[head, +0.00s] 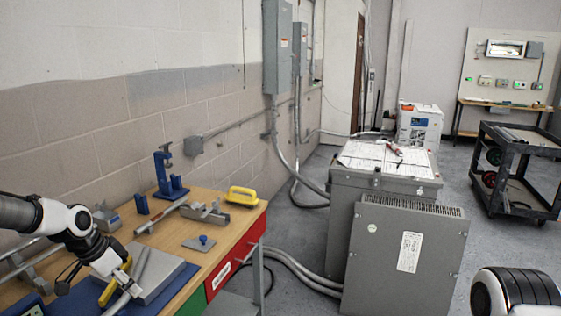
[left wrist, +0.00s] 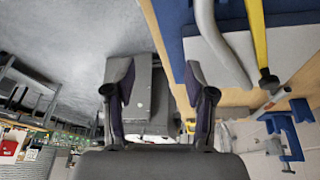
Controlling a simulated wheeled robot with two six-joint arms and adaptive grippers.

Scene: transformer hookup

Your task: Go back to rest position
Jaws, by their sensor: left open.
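My left gripper (head: 122,274) is at the lower left in the head view, over the workbench (head: 232,232) near its blue mat (head: 178,288). In the left wrist view both fingers of the left gripper (left wrist: 157,84) are spread apart with nothing held between them. Beyond the gap the wrist view shows grey floor and a grey box-like object. A grey flat block (head: 158,280) lies on the mat close to the gripper, beside a yellow-handled tool (left wrist: 258,45). I cannot tell in the head view whether the fingers touch anything. My right gripper is outside both views.
A blue vise-like tool (head: 170,178), a yellow-handled tool (head: 242,196) and metal brackets (head: 206,213) stand on the bench. A grey transformer cabinet (head: 400,262) stands to the right. A dark cart (head: 518,165) is farther right. Grey floor (head: 455,185) lies open between.

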